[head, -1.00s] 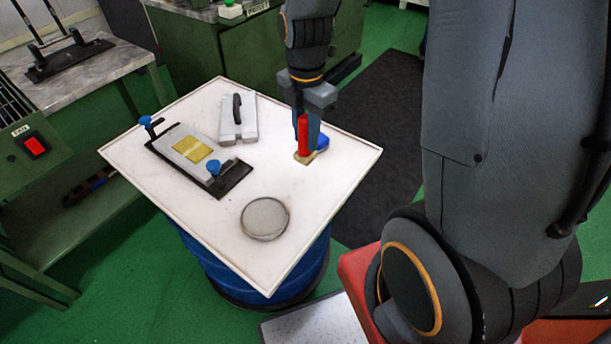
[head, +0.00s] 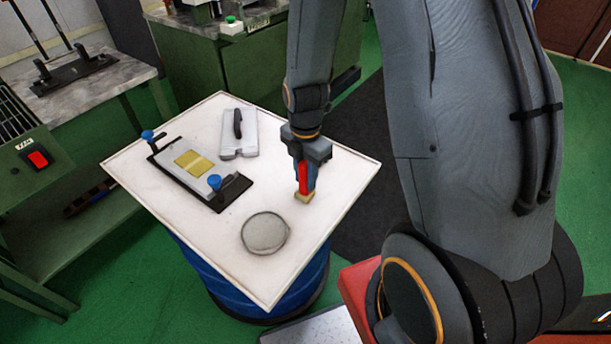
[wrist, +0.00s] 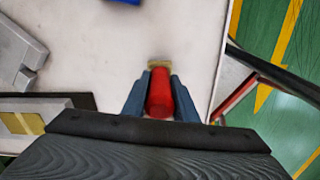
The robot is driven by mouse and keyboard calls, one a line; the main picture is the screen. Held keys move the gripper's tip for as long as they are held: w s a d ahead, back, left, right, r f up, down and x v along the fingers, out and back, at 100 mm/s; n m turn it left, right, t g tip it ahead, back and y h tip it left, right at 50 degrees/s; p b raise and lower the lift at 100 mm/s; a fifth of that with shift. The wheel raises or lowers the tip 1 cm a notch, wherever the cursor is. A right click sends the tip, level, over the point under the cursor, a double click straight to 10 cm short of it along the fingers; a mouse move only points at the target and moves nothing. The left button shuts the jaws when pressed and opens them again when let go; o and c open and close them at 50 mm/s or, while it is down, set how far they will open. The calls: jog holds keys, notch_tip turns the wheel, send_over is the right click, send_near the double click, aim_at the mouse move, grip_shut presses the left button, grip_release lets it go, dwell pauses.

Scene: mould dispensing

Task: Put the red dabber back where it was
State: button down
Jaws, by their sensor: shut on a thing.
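The red dabber (head: 303,174) has a red handle and a pale tan pad at its lower end. My gripper (head: 305,180) is shut on the handle, with the pad hanging below the fingers over the right part of the white tabletop (head: 190,242). In the wrist view the red handle (wrist: 159,95) sits between the two fingers (wrist: 159,92), with the pad beyond the tips. I cannot tell whether the pad touches the surface. A blue thing (wrist: 122,1) shows at the top edge of the wrist view; my gripper seems to hide it in the head view.
A black-framed mould (head: 208,180) with blue knobs and yellow squares lies left of my gripper. A grey block with a black handle (head: 239,135) lies behind it. A round grey disc (head: 264,233) lies near the front. White surface between them is clear.

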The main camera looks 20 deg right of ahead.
aim_at(306, 161)
jog(key=c, duration=1.4)
grip_release()
jog(key=shift+f, duration=0.15)
notch_tip(306, 161, up, 11)
jog(key=shift+r+b, duration=0.1)
jog(key=shift+b, duration=0.65)
jog(key=shift+r, duration=0.6)
jog(key=m, duration=0.1)
jog(key=s+m, duration=0.1)
jog(key=m, duration=0.1)
jog(key=shift+s+r, duration=0.1)
jog(key=s+m, duration=0.8)
jog(key=m, duration=1.2)
jog(key=shift+a+r+t, duration=0.15)
jog(key=shift+t, duration=0.25)
